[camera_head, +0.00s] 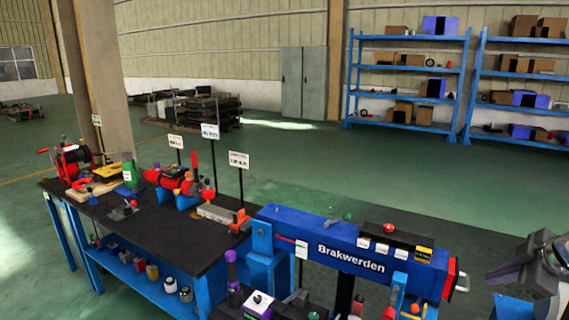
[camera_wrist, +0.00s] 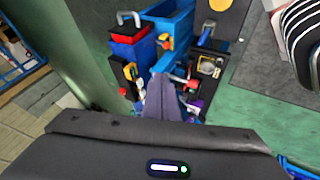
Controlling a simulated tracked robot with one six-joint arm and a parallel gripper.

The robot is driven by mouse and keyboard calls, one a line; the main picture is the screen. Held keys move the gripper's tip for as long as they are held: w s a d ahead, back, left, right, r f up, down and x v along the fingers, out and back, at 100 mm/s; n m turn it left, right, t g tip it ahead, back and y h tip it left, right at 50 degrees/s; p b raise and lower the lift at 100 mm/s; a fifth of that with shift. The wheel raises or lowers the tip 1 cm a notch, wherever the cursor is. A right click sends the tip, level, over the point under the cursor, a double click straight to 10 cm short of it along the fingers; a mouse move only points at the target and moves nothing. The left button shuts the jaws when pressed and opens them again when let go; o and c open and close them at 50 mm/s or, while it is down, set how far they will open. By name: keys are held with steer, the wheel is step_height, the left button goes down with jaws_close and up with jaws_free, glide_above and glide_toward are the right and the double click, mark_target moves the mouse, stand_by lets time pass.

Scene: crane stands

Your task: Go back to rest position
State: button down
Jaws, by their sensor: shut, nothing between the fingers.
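My gripper (camera_wrist: 165,82) shows in the wrist view as dark grey fingers closed together with nothing between them. It points over the crane stand equipment. In the head view my gripper (camera_head: 498,274) is at the right edge, to the right of the red end of the blue "Brakwerden" beam (camera_head: 300,228). It appears apart from the beam.
A black-topped workbench (camera_head: 165,232) holds a red winch (camera_head: 73,160), a red cylindrical device (camera_head: 180,182) and sign posts. Bottles stand on its blue lower shelf. Blue racks (camera_head: 408,72) with boxes stand at the back right.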

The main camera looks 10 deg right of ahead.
steer(key=s+a+f+m+g, duration=0.2)
steer(key=s+a+m, duration=0.1)
steer(key=a+m, duration=0.35)
steer(key=s+a+f+m+g, duration=0.1)
steer(key=s+a+f+m, duration=0.15)
steer(key=a+m, duration=0.45)
steer(key=s+a+r+n, duration=0.1)
steer(key=s+a+n, duration=0.1)
steer(key=a, duration=1.2)
steer(key=s+a+r+n+t, duration=0.1)
steer(key=s+a+n, duration=0.1)
steer(key=a, duration=1.2)
steer(key=shift+s+r+n, duration=0.2)
steer(key=shift+r+n, duration=0.15)
steer(key=shift+n, duration=0.1)
steer(key=c, duration=2.4)
jaws_free()
steer(key=shift+c, duration=0.2)
